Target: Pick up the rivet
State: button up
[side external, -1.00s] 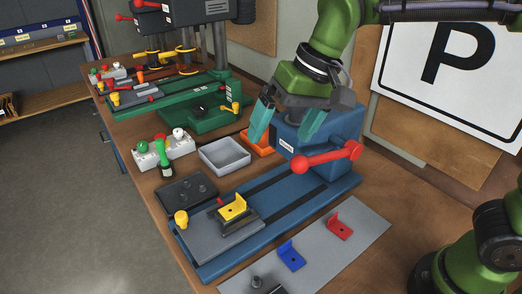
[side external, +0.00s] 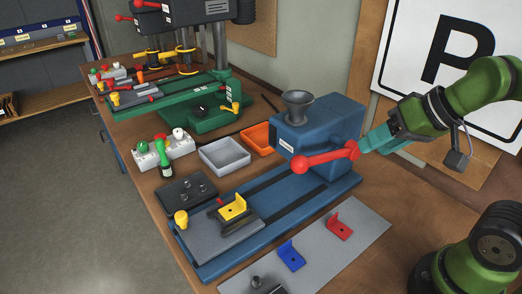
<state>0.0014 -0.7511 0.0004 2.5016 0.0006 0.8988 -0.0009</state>
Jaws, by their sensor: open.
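I cannot tell for sure which thing is the rivet. Several small dark studs that look like rivets stand on a black plate (side external: 173,198) left of the blue press (side external: 338,117). Another dark stud (side external: 256,282) stands at the near edge of the grey mat (side external: 330,258). My gripper (side external: 374,142) has teal fingers and is open, at the right of the blue press. Its fingertips appear close to the end of the red lever (side external: 318,160); whether they touch it I cannot tell. It is far from the black plate and nothing shows between its fingers.
A grey bin (side external: 224,157) and an orange bin (side external: 258,138) stand behind the black plate. A yellow bracket (side external: 233,208) sits on the press's sliding bed. Blue (side external: 291,256) and red (side external: 340,227) brackets lie on the mat. A green bottle (side external: 164,160) stands near the button box (side external: 178,144).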

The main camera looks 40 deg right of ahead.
notch_tip(320, 180, up, 5)
jog(key=m+g+h, duration=0.2)
jog(key=m+g, duration=0.5)
jog(key=m, duration=2.5)
send_over(256, 283)
jog(key=f, duration=2.2)
jog(key=shift+s+d+f, duration=0.2)
jog(key=shift+d+f, duration=0.15)
jog(key=shift+w+a+f, duration=0.1)
jog(key=shift+a+f, duration=0.1)
jog(key=shift+f, duration=1.35)
jog(key=shift+w+a+f, duration=0.1)
jog(key=shift+a+f, duration=0.05)
jog(key=shift+f, duration=1.4)
